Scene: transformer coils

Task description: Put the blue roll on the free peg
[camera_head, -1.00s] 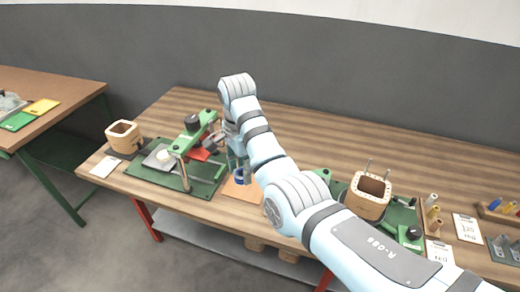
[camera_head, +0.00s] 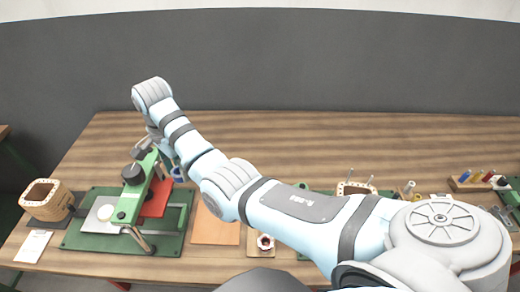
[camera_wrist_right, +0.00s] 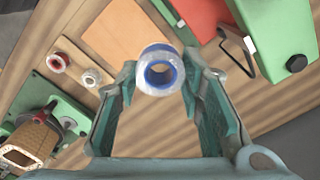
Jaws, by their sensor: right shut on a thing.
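The blue roll (camera_wrist_right: 160,70), a clear-sided ring with blue rims and an open hole, sits between the fingertips of my right gripper (camera_wrist_right: 158,84) in the wrist view. The gripper is shut on it, holding it above the bench. In the head view the roll (camera_head: 178,174) shows as a small blue spot below my right gripper (camera_head: 170,162), beside the green press. A pale wooden strip carries a red-and-white roll (camera_wrist_right: 58,62) and a grey-white roll (camera_wrist_right: 92,77). I cannot make out a free peg; my finger covers part of that area. My left gripper is not in view.
The green press (camera_head: 128,205) with a red plate (camera_head: 156,197) stands left of an orange-brown board (camera_head: 215,228). A wooden coil former (camera_head: 45,200) is at far left. My right arm hides much of the bench's middle. The bench's back strip is clear.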

